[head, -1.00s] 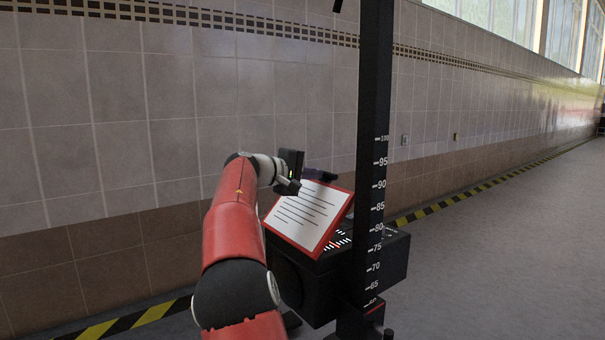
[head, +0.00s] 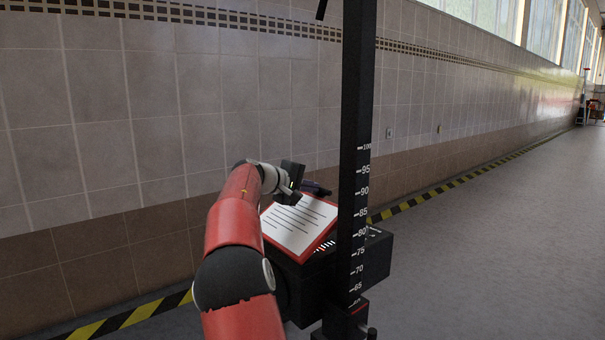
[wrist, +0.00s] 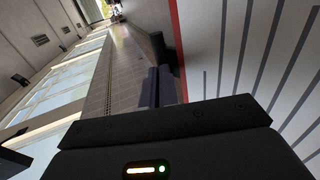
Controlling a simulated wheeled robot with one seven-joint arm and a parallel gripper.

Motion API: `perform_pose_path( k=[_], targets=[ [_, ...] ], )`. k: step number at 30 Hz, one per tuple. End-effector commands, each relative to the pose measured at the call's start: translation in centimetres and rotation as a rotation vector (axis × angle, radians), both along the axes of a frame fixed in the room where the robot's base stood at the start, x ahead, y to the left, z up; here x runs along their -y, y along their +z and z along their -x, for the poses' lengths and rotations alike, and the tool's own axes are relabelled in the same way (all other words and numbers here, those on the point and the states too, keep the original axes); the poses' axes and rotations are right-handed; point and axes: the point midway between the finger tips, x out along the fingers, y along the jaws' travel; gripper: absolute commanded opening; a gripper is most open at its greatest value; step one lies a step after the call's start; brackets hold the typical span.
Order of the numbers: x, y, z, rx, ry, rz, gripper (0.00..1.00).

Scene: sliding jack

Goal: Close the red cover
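The red cover (head: 300,227) is a red-edged panel with a white, black-lined face. It is tilted partly open above a black box (head: 312,290) in the head view. In the wrist view the cover (wrist: 222,55) fills the right side, with its red edge running down beside the fingers. My gripper (head: 318,188) is at the cover's upper far edge. Its dark fingers (wrist: 161,87) look close together, with no object visible between them. Whether they touch the cover cannot be told.
A black post (head: 357,150) with a number scale stands just right of the cover. A tiled wall (head: 150,90) runs behind the box, with a yellow-black floor stripe (head: 430,194) along its foot. The grey floor on the right is clear.

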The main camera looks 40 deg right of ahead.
Motion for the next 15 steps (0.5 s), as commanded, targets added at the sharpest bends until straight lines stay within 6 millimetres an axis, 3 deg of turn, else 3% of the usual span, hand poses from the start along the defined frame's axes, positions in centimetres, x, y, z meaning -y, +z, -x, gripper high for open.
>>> perform_pose_path(
  k=[6, 15],
  targets=[
    [2.5, -3.0, 0.4, -0.004, -0.003, 0.004, 0.00],
    [4.4, -6.1, 0.6, -0.004, -0.001, 0.006, 0.00]
  ],
)
